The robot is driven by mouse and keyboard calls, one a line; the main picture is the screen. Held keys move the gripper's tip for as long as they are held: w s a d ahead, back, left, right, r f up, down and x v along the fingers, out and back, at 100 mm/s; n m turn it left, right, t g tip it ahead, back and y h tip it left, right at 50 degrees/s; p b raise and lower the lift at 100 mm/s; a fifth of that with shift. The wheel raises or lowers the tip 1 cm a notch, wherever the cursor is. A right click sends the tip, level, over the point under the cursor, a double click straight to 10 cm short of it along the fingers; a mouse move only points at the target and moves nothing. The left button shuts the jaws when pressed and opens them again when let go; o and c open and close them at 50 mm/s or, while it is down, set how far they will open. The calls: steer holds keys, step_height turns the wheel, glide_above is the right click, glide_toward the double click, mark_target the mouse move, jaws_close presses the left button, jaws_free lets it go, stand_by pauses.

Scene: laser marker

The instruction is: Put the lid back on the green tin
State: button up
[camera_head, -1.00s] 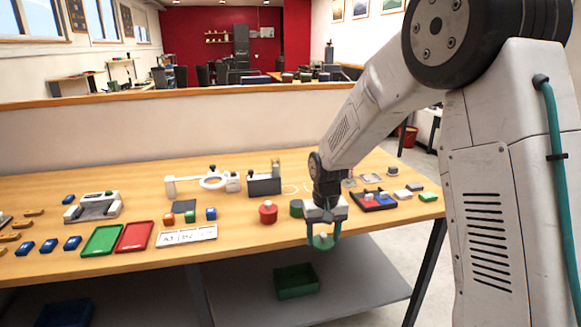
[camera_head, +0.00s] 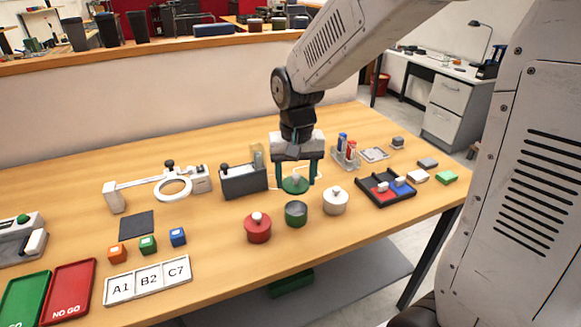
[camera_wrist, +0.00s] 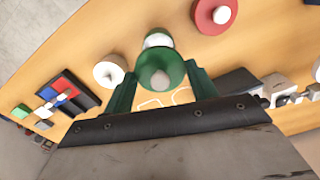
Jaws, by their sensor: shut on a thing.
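My gripper (camera_head: 296,180) is shut on the green lid (camera_head: 295,186), which has a pale knob on top. The lid is held level or nearly so, apart from the tin. The green tin (camera_head: 296,214) stands upright and open on the table, just below the lid in the head view. In the wrist view the lid (camera_wrist: 160,70) sits between the fingers (camera_wrist: 160,88) and overlaps part of the tin (camera_wrist: 157,37). Exact height above the table is hard to tell.
A red lidded tin (camera_head: 257,230) stands left of the green tin and a white lidded tin (camera_head: 335,202) right of it, both close. A dark tray (camera_head: 386,196) with coloured pieces lies farther right. A grey block device (camera_head: 244,182) stands behind left.

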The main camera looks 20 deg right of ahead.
steer(key=shift+d+f, duration=0.1)
steer(key=shift+f, duration=3)
steer(key=shift+s+f, duration=0.15)
steer(key=o, duration=1.4)
steer(key=shift+r, duration=3.5)
jaws_close()
